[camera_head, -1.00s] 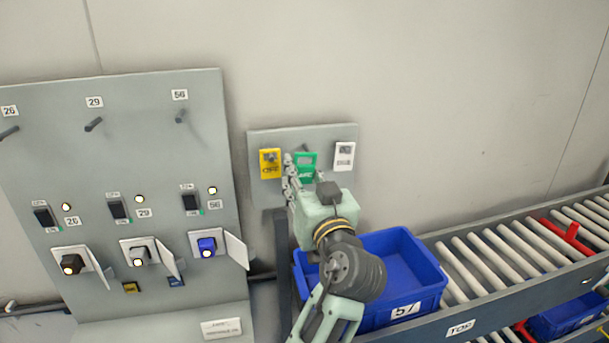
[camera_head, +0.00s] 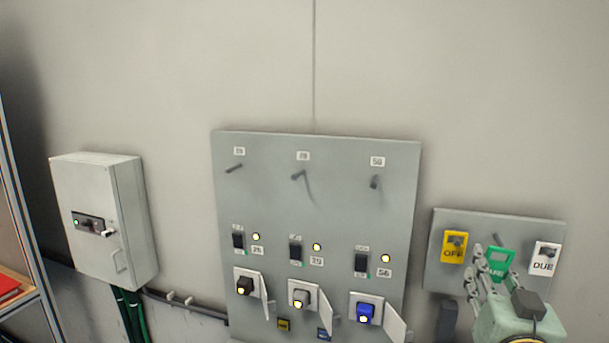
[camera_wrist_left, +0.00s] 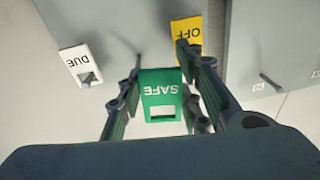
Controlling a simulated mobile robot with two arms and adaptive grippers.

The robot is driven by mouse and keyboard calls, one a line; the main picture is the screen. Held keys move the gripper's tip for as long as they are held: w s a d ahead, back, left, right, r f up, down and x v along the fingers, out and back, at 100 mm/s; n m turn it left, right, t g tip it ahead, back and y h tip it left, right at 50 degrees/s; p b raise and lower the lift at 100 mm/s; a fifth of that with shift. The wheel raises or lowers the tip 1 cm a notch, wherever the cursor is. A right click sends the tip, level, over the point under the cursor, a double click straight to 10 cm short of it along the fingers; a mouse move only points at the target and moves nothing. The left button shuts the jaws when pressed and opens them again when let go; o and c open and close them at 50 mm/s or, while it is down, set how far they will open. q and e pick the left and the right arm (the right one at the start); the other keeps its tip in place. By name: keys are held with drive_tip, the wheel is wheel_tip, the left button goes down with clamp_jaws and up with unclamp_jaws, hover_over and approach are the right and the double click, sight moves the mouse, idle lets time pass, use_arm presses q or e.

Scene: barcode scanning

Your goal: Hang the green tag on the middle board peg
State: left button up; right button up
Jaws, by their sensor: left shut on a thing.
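The green SAFE tag (camera_head: 499,261) is held between the fingers of my left gripper (camera_head: 490,271), in front of the small tag board (camera_head: 540,226). In the left wrist view the green tag (camera_wrist_left: 160,90) hangs between the two fingers, its slot clear of any peg. The small board's middle peg (camera_wrist_left: 139,63) is bare beside it. On the large grey board the middle peg (camera_head: 298,176), under its number label, is empty. The large board's left peg (camera_head: 234,168) and right peg (camera_head: 375,181) are empty too. My right gripper is not in view.
A yellow OFF tag (camera_head: 454,247) and a white DUE tag (camera_head: 544,257) hang on the small board. Switches and open-flapped sockets (camera_head: 366,308) fill the large board's lower half. A white electrical box (camera_head: 105,215) is at the left. The wall above is clear.

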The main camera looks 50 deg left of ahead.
use_arm(q)
drive_tip(key=shift+h, duration=0.9)
drive_tip(key=d, duration=0.1)
drive_tip(key=d+f, duration=0.1)
drive_tip(key=d, duration=0.1)
drive_tip(key=d+f, duration=0.1)
drive_tip(key=shift+s+d, duration=0.2)
drive_tip(key=shift+d, duration=0.1)
drive_tip(key=p+x, duration=0.1)
drive_tip(key=x, duration=0.5)
drive_tip(key=shift+w+a+p, duration=0.2)
drive_tip(key=shift+a+p, duration=0.1)
drive_tip(key=shift+a, duration=0.15)
